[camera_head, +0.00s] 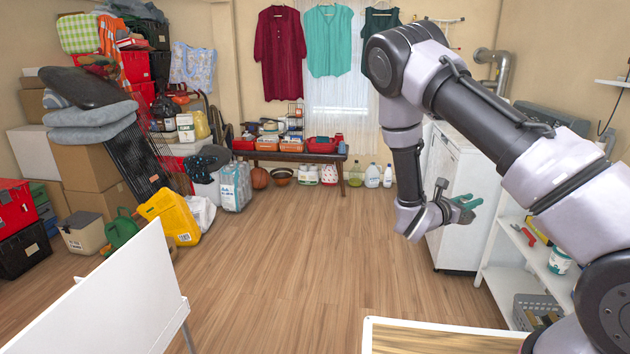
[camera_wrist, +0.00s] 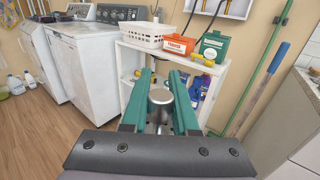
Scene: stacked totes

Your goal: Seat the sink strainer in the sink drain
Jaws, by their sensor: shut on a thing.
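My gripper (camera_head: 465,203) has green fingers and is held up in front of the white appliance on the right side of the room. In the wrist view my gripper (camera_wrist: 161,82) is shut on a round, shiny metal piece, which appears to be the sink strainer (camera_wrist: 160,97). The strainer sits between the two fingers, clear of any surface. Its lower part is partly hidden by the fingers. In the head view the strainer is too small to make out. No sink or drain shows in either view.
A white shelf unit (camera_wrist: 130,62) with a white basket (camera_wrist: 143,36) stands beyond the gripper. White washers (camera_wrist: 85,62) are left of it. A green pole (camera_wrist: 262,72) leans at right, near a pale cabinet (camera_wrist: 300,130). Wooden floor (camera_head: 290,270) is open mid-room.

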